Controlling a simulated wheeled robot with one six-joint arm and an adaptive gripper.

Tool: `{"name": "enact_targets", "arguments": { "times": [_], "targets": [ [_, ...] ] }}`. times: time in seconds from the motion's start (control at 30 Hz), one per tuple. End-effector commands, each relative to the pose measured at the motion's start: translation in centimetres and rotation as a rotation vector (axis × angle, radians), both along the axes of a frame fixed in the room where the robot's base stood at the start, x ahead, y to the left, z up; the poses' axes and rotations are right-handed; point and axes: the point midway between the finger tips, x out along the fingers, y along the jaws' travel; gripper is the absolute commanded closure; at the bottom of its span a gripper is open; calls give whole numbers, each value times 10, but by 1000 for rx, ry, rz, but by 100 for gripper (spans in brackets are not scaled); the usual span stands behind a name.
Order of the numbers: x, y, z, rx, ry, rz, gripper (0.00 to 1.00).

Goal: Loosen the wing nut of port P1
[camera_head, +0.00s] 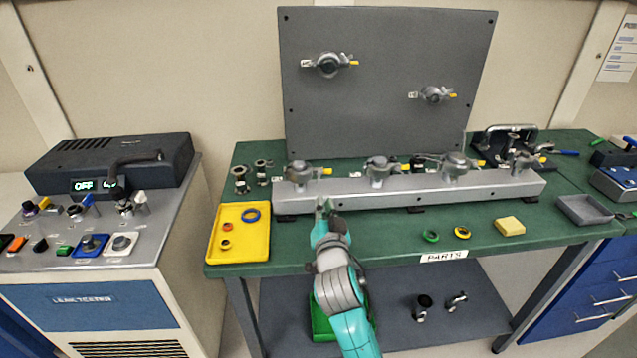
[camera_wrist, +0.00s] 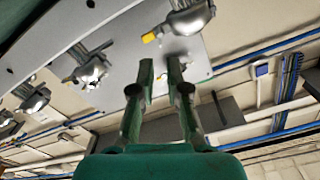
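A grey metal manifold bar (camera_head: 410,194) lies along the green bench with several clamped ports on top. The leftmost bar port (camera_head: 303,172) has a clamp with a yellow end; its wing nut is too small to make out. Two more clamped ports, an upper left one (camera_head: 328,65) and a lower right one (camera_head: 435,95), are on the upright grey panel. I cannot read which port is P1. My gripper (camera_head: 325,206) is at the bar's front left, below the leftmost port. In the wrist view its fingers (camera_wrist: 160,65) are apart with nothing between them. A clamp (camera_wrist: 185,20) shows beyond the fingertips.
A yellow tray (camera_head: 240,250) with rings lies left of my arm. Green (camera_head: 431,236) and yellow (camera_head: 462,232) rings and a yellow block (camera_head: 510,226) lie at the right front. The leak tester (camera_head: 110,165) stands left. The panel (camera_head: 390,120) rises behind the bar.

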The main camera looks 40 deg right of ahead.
Motion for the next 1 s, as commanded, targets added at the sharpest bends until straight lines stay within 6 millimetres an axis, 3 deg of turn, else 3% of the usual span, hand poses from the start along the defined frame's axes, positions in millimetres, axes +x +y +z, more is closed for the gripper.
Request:
{"name": "enact_targets", "arguments": {
  "times": [0.53,1.0],
  "targets": [
    [71,-48,0,-1,1,0,85],
    [81,-55,0,0,0,1,85]
  ]
}}
